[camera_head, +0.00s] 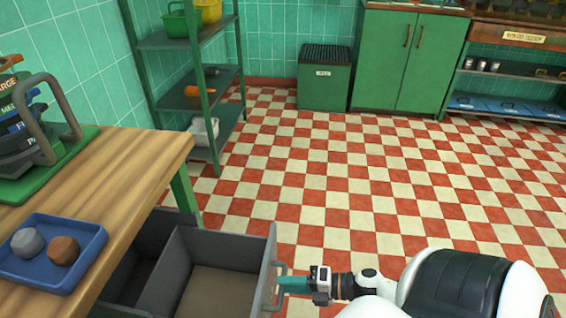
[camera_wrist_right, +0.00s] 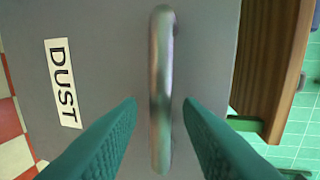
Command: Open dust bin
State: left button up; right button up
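The dust bin is a grey drawer under the wooden bench, and its front panel (camera_head: 268,262) stands out from the bench. Its open top shows a divider (camera_head: 178,270) and a brown-floored compartment, which looks empty. In the right wrist view the grey front (camera_wrist_right: 110,60) carries a white "DUST" label (camera_wrist_right: 63,83) and a metal bar handle (camera_wrist_right: 161,90). My right gripper (camera_head: 290,284) is at this handle. Its fingers (camera_wrist_right: 160,110) are open, one on each side of the bar, with a gap on both sides. My left gripper is not in view.
On the wooden bench (camera_head: 110,165) are a blue tray (camera_head: 88,262) with two lumps and a green rack (camera_head: 85,140) of labelled pieces. A green shelf (camera_head: 190,40) stands beyond. A green bin (camera_head: 324,88) and cabinet (camera_head: 405,60) line the back wall. The checkered floor (camera_head: 350,190) is clear.

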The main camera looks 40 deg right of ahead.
jog(key=p+v, duration=0.1)
jog(key=v, duration=0.9)
